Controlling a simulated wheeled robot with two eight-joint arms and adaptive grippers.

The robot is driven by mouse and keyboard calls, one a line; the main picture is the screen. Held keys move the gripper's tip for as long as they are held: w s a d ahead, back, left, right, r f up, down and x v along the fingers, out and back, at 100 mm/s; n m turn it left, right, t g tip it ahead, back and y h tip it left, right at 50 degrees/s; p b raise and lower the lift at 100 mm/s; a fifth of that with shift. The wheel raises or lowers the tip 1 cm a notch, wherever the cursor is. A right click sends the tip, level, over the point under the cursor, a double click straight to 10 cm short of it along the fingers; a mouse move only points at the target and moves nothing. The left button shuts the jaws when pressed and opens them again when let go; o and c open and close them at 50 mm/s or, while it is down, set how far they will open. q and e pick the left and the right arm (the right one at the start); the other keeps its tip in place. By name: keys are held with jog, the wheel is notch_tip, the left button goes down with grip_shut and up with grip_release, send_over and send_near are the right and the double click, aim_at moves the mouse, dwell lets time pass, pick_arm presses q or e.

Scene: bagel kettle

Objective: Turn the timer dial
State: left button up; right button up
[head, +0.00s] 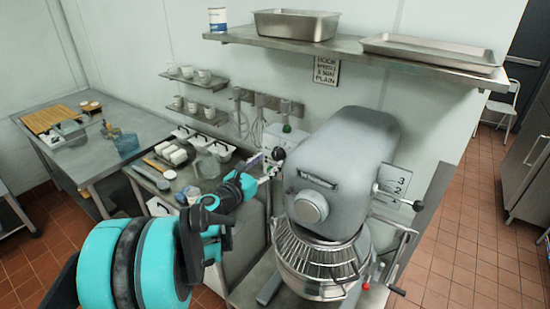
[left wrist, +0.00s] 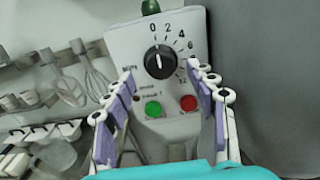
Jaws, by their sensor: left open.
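The timer dial (left wrist: 160,61) is a round black knob on a pale control box. Numbers run around it from 0 at the top down the right side, and its white mark points roughly toward 0. In the head view, my left gripper (head: 266,168) is close to the box. My right gripper is out of view.
A green button (left wrist: 153,109) and a red button (left wrist: 188,102) sit below the dial. The large grey mixer (head: 335,165) stands close on the right. Whisks and other utensils (left wrist: 70,75) hang on the left. A steel shelf (head: 350,48) is above.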

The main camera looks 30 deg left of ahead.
aim_at(273, 157)
pick_arm(q)
jog(key=w, duration=0.3)
jog(key=shift+w+d, duration=0.2)
jog(key=shift+w, duration=0.1)
jog(key=c, duration=1.2)
jog(key=shift+o, duration=0.2)
jog(key=shift+m, duration=0.3)
jog(key=m+b, duration=0.2)
jog(key=m, duration=1.1)
jog(key=shift+r, duration=0.1)
jog(key=shift+a+m, duration=0.1)
jog(key=shift+m, duration=0.3)
